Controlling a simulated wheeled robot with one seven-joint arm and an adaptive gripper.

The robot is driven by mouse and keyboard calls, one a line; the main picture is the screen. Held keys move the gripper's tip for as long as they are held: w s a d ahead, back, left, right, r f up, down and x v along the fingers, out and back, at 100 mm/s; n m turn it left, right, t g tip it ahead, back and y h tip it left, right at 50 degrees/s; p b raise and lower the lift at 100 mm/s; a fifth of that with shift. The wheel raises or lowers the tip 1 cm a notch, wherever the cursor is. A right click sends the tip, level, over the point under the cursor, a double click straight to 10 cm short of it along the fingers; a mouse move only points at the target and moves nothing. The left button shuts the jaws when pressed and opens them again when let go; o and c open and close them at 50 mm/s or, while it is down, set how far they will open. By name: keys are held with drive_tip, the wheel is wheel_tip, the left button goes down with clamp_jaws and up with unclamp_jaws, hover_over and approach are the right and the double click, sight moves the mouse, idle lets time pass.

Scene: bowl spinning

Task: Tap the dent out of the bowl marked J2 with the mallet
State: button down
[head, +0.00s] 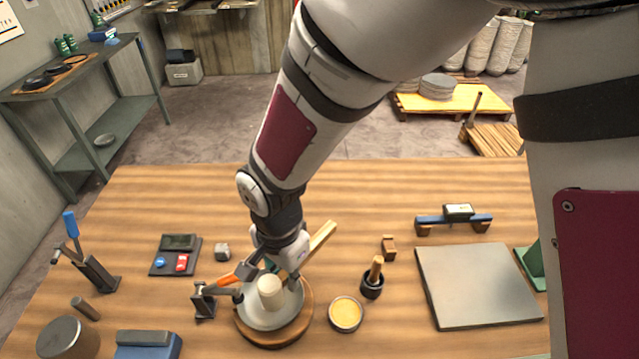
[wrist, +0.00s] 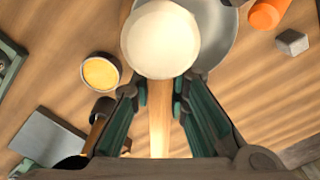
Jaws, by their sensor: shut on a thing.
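My gripper (head: 281,270) is shut on the wooden handle of the mallet (head: 270,292). The handle sticks out behind it to the upper right in the head view. The pale, round mallet head is over the shiny metal bowl (head: 289,308); I cannot tell whether it touches. The bowl sits on a round wooden block (head: 267,341). In the wrist view, the mallet head (wrist: 161,39) covers much of the bowl (wrist: 222,45), with my gripper (wrist: 167,90) just below it. No dent or J2 mark can be made out.
A clamp (head: 204,300) with an orange handle reaches to the bowl's left rim. A yellow-filled round tin (head: 345,313) and a dark pot (head: 372,287) stand to the right. A grey plate (head: 478,285) lies farther right. The table's back middle is clear.

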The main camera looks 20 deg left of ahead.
wheel_tip(320, 180, down, 5)
drive_tip(key=shift+f+b, duration=0.1)
drive_tip(key=shift+b, duration=0.5)
drive_tip(key=shift+w+f, duration=0.15)
drive_tip(key=shift+f, duration=0.05)
drive_tip(key=shift+s+r+p, duration=0.2)
drive_tip(key=shift+r+p, duration=0.2)
drive_tip(key=shift+r, duration=0.2)
wheel_tip(320, 180, up, 4)
drive_tip(key=p, duration=0.2)
drive_tip(key=shift+r+p, duration=0.15)
drive_tip(key=shift+p, duration=0.15)
drive_tip(key=shift+w, duration=0.1)
